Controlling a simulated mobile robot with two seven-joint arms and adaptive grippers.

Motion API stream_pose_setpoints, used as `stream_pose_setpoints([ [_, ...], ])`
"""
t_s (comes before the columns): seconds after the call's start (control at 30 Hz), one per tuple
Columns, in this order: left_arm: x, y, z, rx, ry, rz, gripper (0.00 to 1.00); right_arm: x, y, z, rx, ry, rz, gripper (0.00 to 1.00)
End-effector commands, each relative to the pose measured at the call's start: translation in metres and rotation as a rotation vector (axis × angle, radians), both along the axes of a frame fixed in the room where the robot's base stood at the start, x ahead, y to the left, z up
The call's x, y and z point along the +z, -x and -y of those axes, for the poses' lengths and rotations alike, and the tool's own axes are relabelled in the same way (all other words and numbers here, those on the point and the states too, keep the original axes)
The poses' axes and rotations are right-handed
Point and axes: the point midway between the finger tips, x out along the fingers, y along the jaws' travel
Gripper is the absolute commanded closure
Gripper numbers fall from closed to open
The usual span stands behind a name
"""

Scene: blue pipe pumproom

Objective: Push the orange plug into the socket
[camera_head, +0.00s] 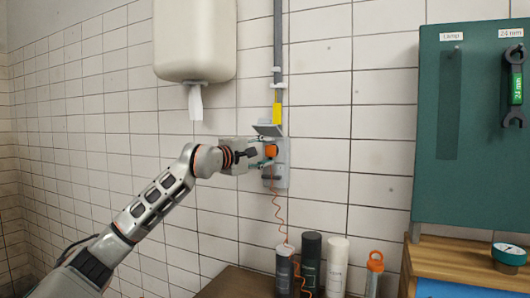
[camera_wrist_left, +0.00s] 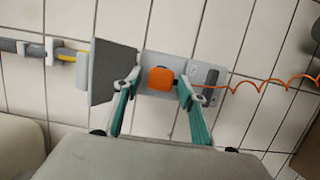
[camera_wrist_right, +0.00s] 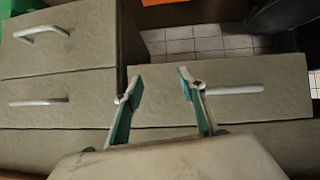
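The orange plug (camera_head: 270,151) sits at the front of the grey wall socket (camera_head: 281,176), below its raised grey lid (camera_head: 268,130). How deep the plug is in cannot be told. My left gripper (camera_head: 265,152) points at the wall, one finger above and one below the plug. In the left wrist view the orange plug (camera_wrist_left: 160,78) is between the fingertips of my left gripper (camera_wrist_left: 159,84), with a gap visible on each side. The lid (camera_wrist_left: 112,72) stands beside one finger. My right gripper (camera_wrist_right: 159,88) is open and empty, facing drawers.
A coiled orange cord (camera_head: 279,205) hangs below the socket to several canisters (camera_head: 311,262). A white dispenser (camera_head: 195,40) hangs at upper left of the socket. A green tool board (camera_head: 470,130) is at right. Drawers (camera_wrist_right: 225,100) lie before my right gripper.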

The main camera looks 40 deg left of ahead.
Motion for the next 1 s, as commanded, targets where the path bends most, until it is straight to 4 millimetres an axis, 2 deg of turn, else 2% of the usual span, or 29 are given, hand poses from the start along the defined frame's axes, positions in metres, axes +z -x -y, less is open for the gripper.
stream_pose_setpoints([
  [0.43,-0.002,0.004,-0.001,0.002,-0.001,-0.002,0.53,0.001,-0.001,0.001,0.001,0.003,0.002,0.6],
  [0.7,-0.002,0.033,0.001,0.001,-0.006,-0.005,0.53,0.001,0.0,0.0,0.0,0.001,0.001,0.6],
  [1.0,-0.003,0.055,-0.001,0.005,-0.002,-0.005,0.53,0.001,0.0,0.0,0.0,0.0,0.001,0.6],
])
